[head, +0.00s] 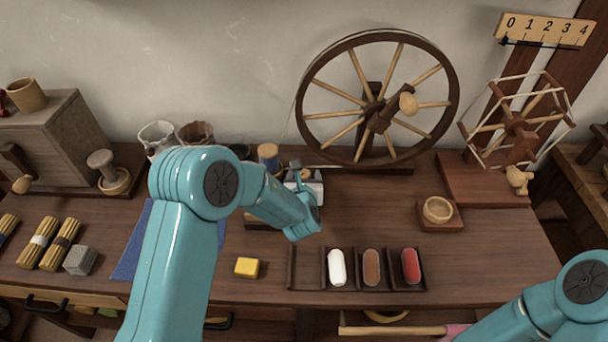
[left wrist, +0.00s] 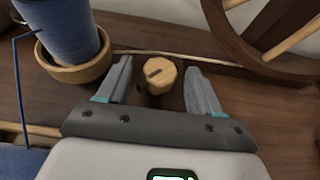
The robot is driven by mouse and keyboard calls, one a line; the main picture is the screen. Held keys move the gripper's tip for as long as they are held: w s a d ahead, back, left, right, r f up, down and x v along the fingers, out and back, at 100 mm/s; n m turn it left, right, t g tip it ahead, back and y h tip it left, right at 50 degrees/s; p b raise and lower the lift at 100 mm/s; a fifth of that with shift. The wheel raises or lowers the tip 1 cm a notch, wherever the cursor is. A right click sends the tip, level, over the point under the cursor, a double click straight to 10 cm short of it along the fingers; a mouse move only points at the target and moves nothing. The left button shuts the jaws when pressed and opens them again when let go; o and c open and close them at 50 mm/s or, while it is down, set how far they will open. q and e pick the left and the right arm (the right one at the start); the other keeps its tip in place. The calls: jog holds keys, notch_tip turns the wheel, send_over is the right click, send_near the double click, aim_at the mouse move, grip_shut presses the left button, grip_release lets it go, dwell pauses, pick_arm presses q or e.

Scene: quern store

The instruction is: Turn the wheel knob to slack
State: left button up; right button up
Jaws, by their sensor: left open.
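A round, light wooden knob (left wrist: 158,76) with a dark slot across its top shows in the left wrist view. My left gripper (left wrist: 159,68) is open, with one grey finger on each side of the knob and a gap to each. The slot runs slightly aslant; no slack mark is readable. In the head view my left arm largely hides the knob. The large spoked wheel (head: 358,42) stands behind and right of the gripper, with a wooden handle (head: 408,103) near its hub. My right arm enters at lower right; its gripper is out of frame.
A blue spool (left wrist: 72,38) in a wooden cup stands left of the knob. A pale cord (left wrist: 210,62) runs behind the knob. A tray (head: 307,284) with white, brown and red pieces and a yellow block (head: 247,267) lie in front. Bare tabletop lies right of the gripper.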

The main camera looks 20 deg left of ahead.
pick_arm(q)
jog(key=shift+w+a+f, duration=0.15)
jog(key=shift+w+f, duration=0.05)
jog(key=shift+w, duration=0.4)
jog(key=c, duration=1)
jog(key=shift+c, duration=0.2)
